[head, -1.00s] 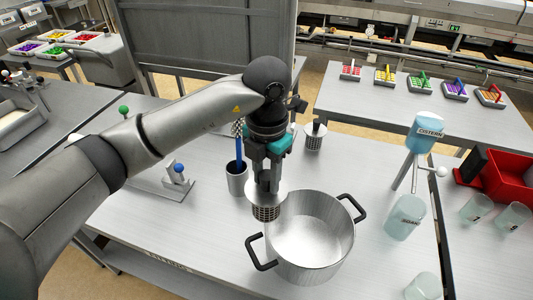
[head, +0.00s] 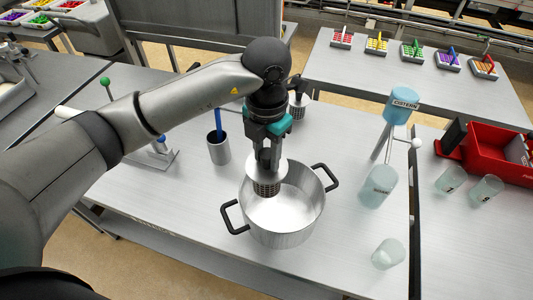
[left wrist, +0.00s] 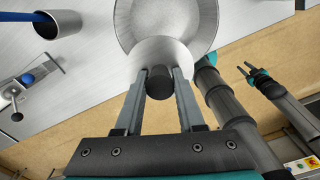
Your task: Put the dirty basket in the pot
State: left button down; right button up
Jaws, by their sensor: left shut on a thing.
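The basket (head: 267,189) is a small dark mesh cup under a white disc (head: 270,171) with a dark knob. My left gripper (head: 268,155) is shut on this knob and holds the basket upright over the back left of the pot. The pot (head: 300,225) is wide, silver and empty inside, with two black handles. In the left wrist view the two fingers (left wrist: 158,80) flank the knob, and the disc (left wrist: 150,52) overlaps the pot's rim (left wrist: 125,25). How far the basket is above the pot is unclear. My right gripper (left wrist: 247,72) shows open and empty there.
Another basket (head: 298,108) stands behind my gripper. A metal cup (head: 219,150) with a blue stick is left of the pot. A clear bluish container (head: 380,187) and a beaker (head: 388,253) stand to the right. A red bin (head: 490,150) is farther right.

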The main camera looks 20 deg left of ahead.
aim_at(267, 170)
pick_arm(q)
notch_tip(267, 170, down, 5)
jog(key=b, duration=0.4)
notch_tip(267, 170, down, 8)
jog(key=b, duration=0.7)
jog(key=shift+f+b, duration=2.45)
jog(key=shift+f, duration=0.2)
jog(key=shift+c, duration=2.2)
grip_release()
